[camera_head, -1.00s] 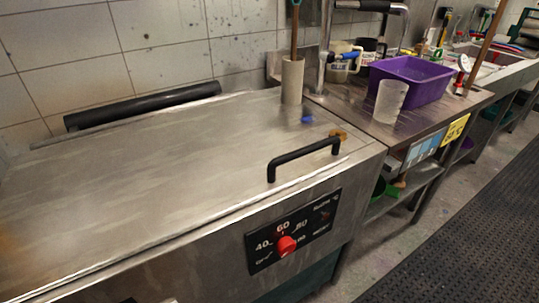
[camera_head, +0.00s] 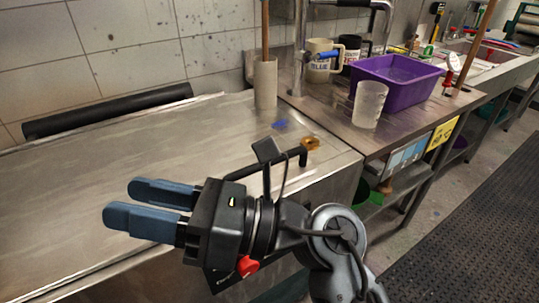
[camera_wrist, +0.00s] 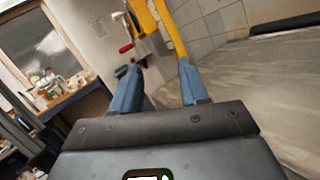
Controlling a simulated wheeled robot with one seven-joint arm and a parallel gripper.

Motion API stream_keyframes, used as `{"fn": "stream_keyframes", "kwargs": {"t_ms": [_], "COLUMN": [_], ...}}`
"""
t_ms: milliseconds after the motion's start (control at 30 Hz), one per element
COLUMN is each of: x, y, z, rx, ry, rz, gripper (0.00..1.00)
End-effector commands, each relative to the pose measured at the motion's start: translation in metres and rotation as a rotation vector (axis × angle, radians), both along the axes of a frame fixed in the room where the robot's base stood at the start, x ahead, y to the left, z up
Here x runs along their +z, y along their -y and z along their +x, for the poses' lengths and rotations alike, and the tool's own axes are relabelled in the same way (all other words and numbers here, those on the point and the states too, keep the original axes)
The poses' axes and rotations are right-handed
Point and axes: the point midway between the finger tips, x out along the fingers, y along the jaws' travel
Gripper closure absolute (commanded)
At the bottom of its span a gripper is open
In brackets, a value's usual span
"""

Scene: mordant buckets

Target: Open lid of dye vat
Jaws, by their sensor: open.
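The steel dye vat lid (camera_head: 70,190) lies flat and closed on the vat in the head view. Its black bar handle (camera_head: 291,158) is near the front right edge, partly hidden behind my wrist. My gripper (camera_head: 135,207) is open and empty above the lid's front part, to the left of the handle, with blue fingers pointing left. In the wrist view the fingers (camera_wrist: 158,88) are apart with nothing between them, and the lid's steel surface (camera_wrist: 250,95) shows to the right. The red knob (camera_head: 248,266) on the vat front shows below my gripper; most of the dial panel is hidden.
A grey cylinder with a wooden stick (camera_head: 265,85) stands at the lid's back right. A bench to the right holds a clear beaker (camera_head: 369,104), a purple tub (camera_head: 410,92) and a mug (camera_head: 321,66). A black floor mat (camera_head: 470,220) lies clear at right.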

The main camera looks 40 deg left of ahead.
Motion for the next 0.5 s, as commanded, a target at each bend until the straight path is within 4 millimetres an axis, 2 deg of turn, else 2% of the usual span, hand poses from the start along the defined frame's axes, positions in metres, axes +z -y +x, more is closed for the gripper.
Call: {"fn": "stream_keyframes", "kwargs": {"t_ms": [100, 267, 367, 500], "x": [-0.014, -0.039, -0.051, -0.056], "y": [-0.02, -0.035, -0.036, -0.03], "z": [0.006, 0.029, 0.056, 0.107], "rx": [0.065, 0.155, 0.214, 0.294], "ry": [0.284, 0.656, 0.883, 1.188], "rz": [-0.092, -0.226, -0.322, -0.475], "gripper": [0.56, 0.56, 0.56, 0.56]}}
